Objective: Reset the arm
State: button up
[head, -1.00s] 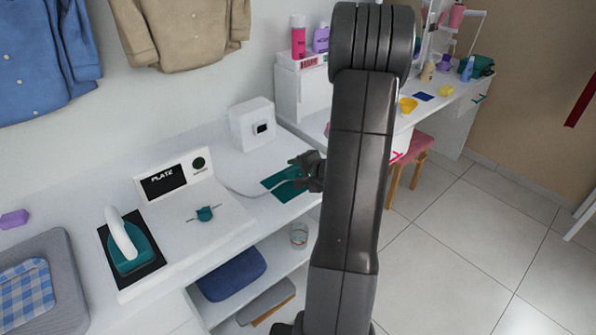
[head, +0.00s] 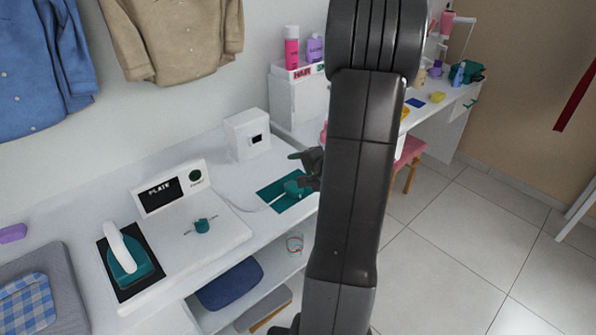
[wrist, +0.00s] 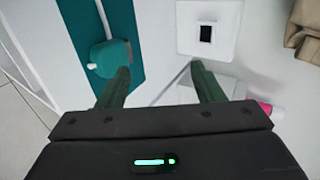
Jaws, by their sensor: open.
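My gripper (head: 302,169) is open and empty. It is partly hidden behind my own arm in the head view, above the worktop by the teal mat (head: 270,193). In the wrist view its two dark green fingers (wrist: 164,78) are spread apart with nothing between them. A teal plug-like piece (wrist: 108,57) lies on the mat, left of the fingers in the wrist view and apart from them. It also shows in the head view (head: 297,187), partly covered by my arm. A white box with a black square (head: 247,134) stands behind the mat.
A dressing table (head: 440,110) and pink stool (head: 411,150) stand at the right.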

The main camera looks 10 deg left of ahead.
jog(key=shift+r, duration=0.1)
dwell(0.3)
jog(key=shift+w+a+f+b, duration=0.15)
jog(key=shift+a+f+b, duration=0.1)
jog(key=shift+f, duration=0.25)
jog(key=shift+w+a+f+b, duration=0.15)
jog(key=shift+f+b, duration=0.1)
jog(key=shift+f, duration=0.3)
jog(key=shift+w+a+f+b, duration=0.15)
jog(key=shift+a+f+b, duration=0.1)
jog(key=shift+f, duration=0.25)
jog(key=shift+d, duration=0.1)
